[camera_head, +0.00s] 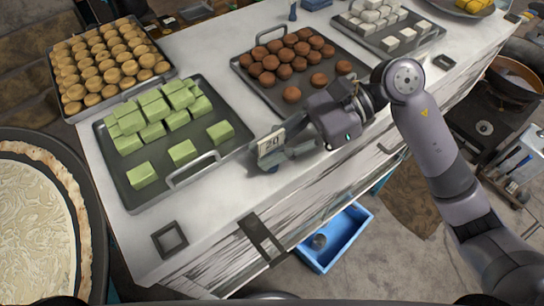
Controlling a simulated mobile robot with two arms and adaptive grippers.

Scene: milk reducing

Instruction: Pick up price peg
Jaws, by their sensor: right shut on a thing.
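The price peg (271,142) is a small pale tag with dark figures on it, near the front edge of the white counter, between the green-sweet tray and the brown-sweet tray. My right gripper (277,152) reaches in from the right and is shut on the peg, just over the counter. Its fingers hide the lower part of the peg, and I cannot tell whether the peg touches the counter. My left gripper is not in view.
A tray of green cubes (222,155) stands left of the peg, and a tray of brown balls (268,98) behind it. A tray of white cubes (428,37) is at the back right. A dark square frame (158,243) lies at the front left. A blue bin (357,222) sits below.

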